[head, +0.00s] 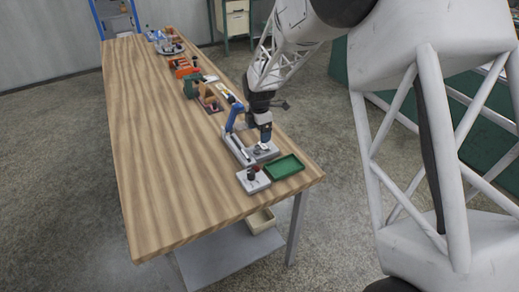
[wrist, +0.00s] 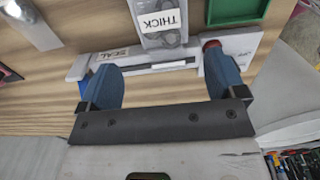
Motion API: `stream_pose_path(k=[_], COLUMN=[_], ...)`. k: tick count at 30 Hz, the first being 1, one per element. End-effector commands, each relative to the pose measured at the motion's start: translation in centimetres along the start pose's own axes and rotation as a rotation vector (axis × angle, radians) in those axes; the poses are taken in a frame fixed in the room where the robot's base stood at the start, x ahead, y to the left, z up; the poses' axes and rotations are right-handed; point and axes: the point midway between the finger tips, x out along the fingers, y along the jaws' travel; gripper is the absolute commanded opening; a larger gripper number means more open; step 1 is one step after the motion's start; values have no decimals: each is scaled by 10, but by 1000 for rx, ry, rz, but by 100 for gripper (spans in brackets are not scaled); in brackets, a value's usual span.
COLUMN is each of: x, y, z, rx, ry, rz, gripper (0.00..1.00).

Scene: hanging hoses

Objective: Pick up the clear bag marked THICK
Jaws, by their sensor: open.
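The clear bag marked THICK (wrist: 165,40) shows at the top middle of the wrist view, with a white label in black letters and grey ring-like parts inside. It lies beyond and between my fingertips, and its top is cut off by the picture edge. My gripper (wrist: 160,64) is open, with its two blue fingers apart and nothing held between them. In the head view my gripper (head: 262,143) is low over a grey base near the table's right edge. The bag is too small to make out surely there.
A strip marked SEAL (wrist: 112,54) lies near the left finger, and a red round part (wrist: 211,45) is by the right one. A blue lever device (head: 234,115), a green tray (head: 285,167) and a grey control box (head: 252,180) stand close by. The table's left side (head: 165,150) is clear.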

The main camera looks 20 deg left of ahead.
Motion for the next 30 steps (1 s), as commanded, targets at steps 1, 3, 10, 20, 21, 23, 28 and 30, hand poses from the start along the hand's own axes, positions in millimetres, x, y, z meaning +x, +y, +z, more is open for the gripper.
stream_pose_path(k=[1,3,10,20,21,23,28,30], x=[5,11,19,22,24,29,48,56], y=[0,0,0,-1,-1,-1,-3,-3], z=[0,0,0,0,0,0,1,1], rx=[0,0,1,1,1,1,1,1], ry=[0,0,0,0,0,0,1,0], rz=[-1,-1,1,0,-1,-1,-3,-1], gripper=[89,89,89,89,89,89,89,89])
